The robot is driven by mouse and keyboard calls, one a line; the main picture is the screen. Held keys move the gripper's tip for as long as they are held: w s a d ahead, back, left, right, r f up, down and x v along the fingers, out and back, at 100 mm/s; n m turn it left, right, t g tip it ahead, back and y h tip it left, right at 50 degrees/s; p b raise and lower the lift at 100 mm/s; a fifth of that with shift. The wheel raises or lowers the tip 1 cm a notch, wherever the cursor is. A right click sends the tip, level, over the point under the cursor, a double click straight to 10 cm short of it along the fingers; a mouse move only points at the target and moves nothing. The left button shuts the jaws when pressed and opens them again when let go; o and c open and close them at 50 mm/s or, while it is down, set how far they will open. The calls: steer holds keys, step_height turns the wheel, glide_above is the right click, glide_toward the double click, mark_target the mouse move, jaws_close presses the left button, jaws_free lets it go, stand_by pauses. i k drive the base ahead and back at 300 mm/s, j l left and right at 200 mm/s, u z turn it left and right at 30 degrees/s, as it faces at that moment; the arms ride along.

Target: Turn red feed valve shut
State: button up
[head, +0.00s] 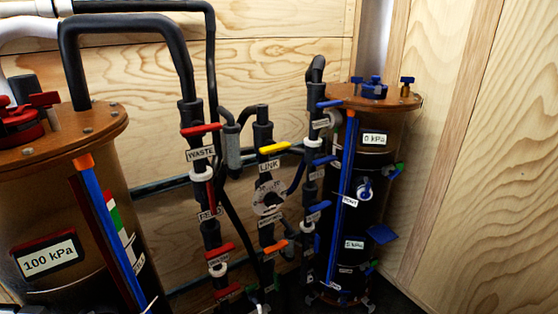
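The label reading FEED (209,215) hangs on the left black pipe column. Just above it a narrow red handle (210,193) appears to stand upright, in line with the pipe. Above that, a red handle (201,130) lies across the pipe over the label WASTE (200,154). Further down the same column are two more red handles, one (220,253) crosswise over a small label and one (228,291) near the bottom edge. My gripper is not in view.
A brown-lidded tank (62,200) marked 100 kPa fills the left. A second tank (373,190) marked 0 kPa stands right, with blue handles beside it. A yellow LINK handle (274,147) and round gauge (269,197) sit between. Plywood walls (470,150) enclose the corner.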

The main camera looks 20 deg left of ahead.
mark_target(212, 199)
steer(key=u, duration=1.45)
steer(key=k+j+z, duration=0.15)
steer(key=j, duration=0.2)
steer(key=k+j+z, duration=0.15)
steer(key=j, duration=0.15)
steer(key=k+j+z, duration=0.15)
steer(key=j, duration=0.15)
